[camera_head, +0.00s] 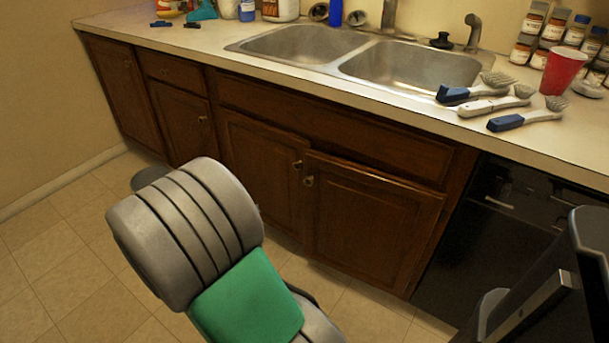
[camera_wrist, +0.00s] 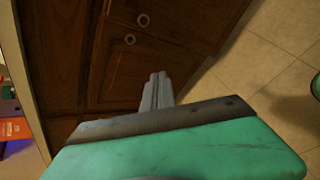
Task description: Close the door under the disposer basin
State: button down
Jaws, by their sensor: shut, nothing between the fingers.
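The sink has a left basin (camera_head: 300,43) and a right basin (camera_head: 410,68); neither shows a disposer clearly. Below are a left wooden door (camera_head: 258,165) and a right wooden door (camera_head: 370,220), with round knobs near their meeting edges. The right door's knob edge seems to stand slightly forward, so it looks a little ajar. In the wrist view, turned sideways, the left door (camera_wrist: 118,70) lies below the right door (camera_wrist: 190,18). My gripper (camera_wrist: 157,82) is shut and empty, in front of the left door; contact cannot be told. My arm hides it in the head view.
A dark appliance (camera_head: 485,225) is right of the cabinet. Brushes (camera_head: 495,103), a red cup (camera_head: 562,70) and jars stand on the counter (camera_head: 200,42). The tiled floor (camera_head: 60,260) is clear on the left.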

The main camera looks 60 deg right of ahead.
jog(key=s+d+n+g+h+b, duration=0.1)
jog(key=s+d+n+h, duration=0.2)
jog(key=d+n, duration=0.15)
jog(key=n+h+b, duration=0.3)
jog(key=n+b, duration=0.1)
jog(key=n, duration=0.2)
send_near(312, 157)
jog(key=d, duration=0.5)
jog(key=shift+s+d+f, duration=0.15)
jog(key=shift+d+f, duration=0.15)
jog(key=shift+d+r, duration=0.1)
jog(key=shift+d, duration=0.55)
